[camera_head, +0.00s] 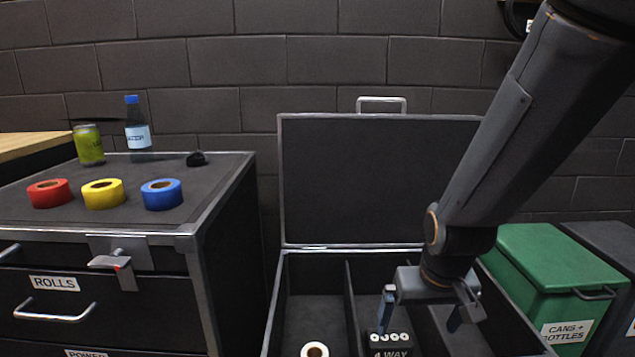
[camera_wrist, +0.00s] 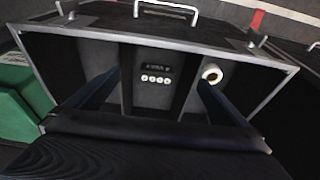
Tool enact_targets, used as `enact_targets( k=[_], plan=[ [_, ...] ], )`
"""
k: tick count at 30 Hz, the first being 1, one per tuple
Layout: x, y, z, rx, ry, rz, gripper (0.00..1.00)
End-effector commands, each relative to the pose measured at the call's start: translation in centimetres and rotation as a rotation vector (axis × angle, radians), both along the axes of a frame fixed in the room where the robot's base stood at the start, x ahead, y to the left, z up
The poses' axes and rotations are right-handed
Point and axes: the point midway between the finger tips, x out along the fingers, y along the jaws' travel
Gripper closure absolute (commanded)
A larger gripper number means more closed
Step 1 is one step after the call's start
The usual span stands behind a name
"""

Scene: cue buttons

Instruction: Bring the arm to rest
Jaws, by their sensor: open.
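My arm comes down from the upper right in the head view. My gripper (camera_head: 426,312) points down over the open black case (camera_head: 375,185). Its two dark blue fingers are wide apart with nothing between them; they also flank the middle compartment in the wrist view (camera_wrist: 157,80). A black block marked "4 WAY" with white round sockets (camera_head: 390,340) lies in the middle compartment, below and beside the left finger in the head view. It also shows in the wrist view (camera_wrist: 156,73). I cannot tell the exact height of my gripper above the case.
A white roll (camera_head: 314,350) lies in the case's left compartment. Red (camera_head: 49,194), yellow (camera_head: 103,194) and blue (camera_head: 162,195) rolls, a can (camera_head: 89,145) and a bottle (camera_head: 138,128) stand on the drawer cabinet (camera_head: 225,170). A green bin (camera_head: 545,265) stands at right.

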Motion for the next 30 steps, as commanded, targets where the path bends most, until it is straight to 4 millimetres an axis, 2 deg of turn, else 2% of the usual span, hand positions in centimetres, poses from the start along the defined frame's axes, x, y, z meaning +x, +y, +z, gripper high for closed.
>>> enact_targets(
  k=[5,6,12,24,26,30],
  plan=[
    [-2.5,0.0,1.8,0.000,0.023,0.000,0.00],
    [-2.9,1.1,2.3,0.003,0.036,0.024,0.00],
    [-5.8,4.4,4.5,0.013,0.105,0.102,0.00],
    [-12.1,9.0,8.5,0.024,0.230,0.243,0.00],
    [-13.1,9.6,9.1,0.026,0.247,0.264,0.00],
    [-12.8,8.7,10.0,0.023,0.251,0.233,0.00]
  ],
)
